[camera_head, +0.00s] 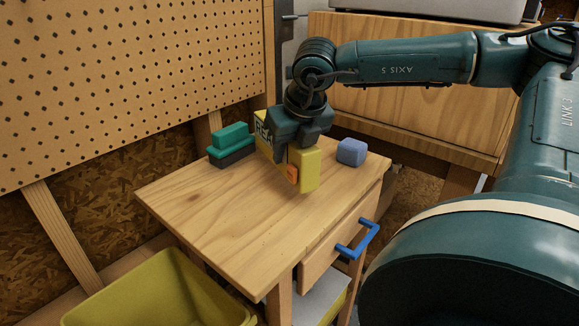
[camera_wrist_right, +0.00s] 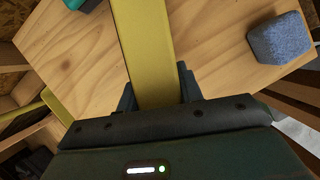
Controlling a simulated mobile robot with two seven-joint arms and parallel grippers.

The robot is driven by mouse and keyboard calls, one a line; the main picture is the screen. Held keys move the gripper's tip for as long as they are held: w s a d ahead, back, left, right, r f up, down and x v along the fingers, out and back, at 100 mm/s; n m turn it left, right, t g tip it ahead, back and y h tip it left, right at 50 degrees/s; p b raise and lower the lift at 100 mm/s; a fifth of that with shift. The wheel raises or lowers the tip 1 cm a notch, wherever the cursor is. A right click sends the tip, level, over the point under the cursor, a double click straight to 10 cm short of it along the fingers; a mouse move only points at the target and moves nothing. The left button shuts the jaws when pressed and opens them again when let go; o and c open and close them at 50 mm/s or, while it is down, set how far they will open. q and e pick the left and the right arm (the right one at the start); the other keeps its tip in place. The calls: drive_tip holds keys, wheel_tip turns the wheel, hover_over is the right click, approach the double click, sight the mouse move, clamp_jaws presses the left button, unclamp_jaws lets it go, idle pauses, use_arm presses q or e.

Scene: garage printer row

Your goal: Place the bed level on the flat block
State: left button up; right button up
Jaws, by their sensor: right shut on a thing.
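A yellow bar-shaped thing with dark lettering on its side and an orange patch near its front end, which I take to be the bed level (camera_head: 308,172), is over the wooden table. My right gripper (camera_head: 294,146) points down and is shut on it. In the right wrist view the yellow bar (camera_wrist_right: 148,45) runs up between the two fingers (camera_wrist_right: 157,92). I cannot tell whether its underside touches the table. A stepped teal block (camera_head: 229,136) on a dark base (camera_head: 233,157) stands left of it; which piece is the flat block is unclear. My left gripper is not in view.
A blue-grey block (camera_head: 351,152) sits at the table's back right, also in the wrist view (camera_wrist_right: 278,38). The wooden table (camera_head: 215,215) is clear in front. A drawer with a blue handle (camera_head: 358,240) and a yellow-green bin (camera_head: 155,295) are below. A pegboard (camera_head: 130,90) stands behind left.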

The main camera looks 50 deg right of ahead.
drive_tip(key=shift+f, duration=1.65)
drive_tip(key=shift+f+b, duration=0.25)
drive_tip(key=shift+b, duration=0.3)
drive_tip(key=o, duration=1.1)
drive_tip(key=shift+r, duration=0.1)
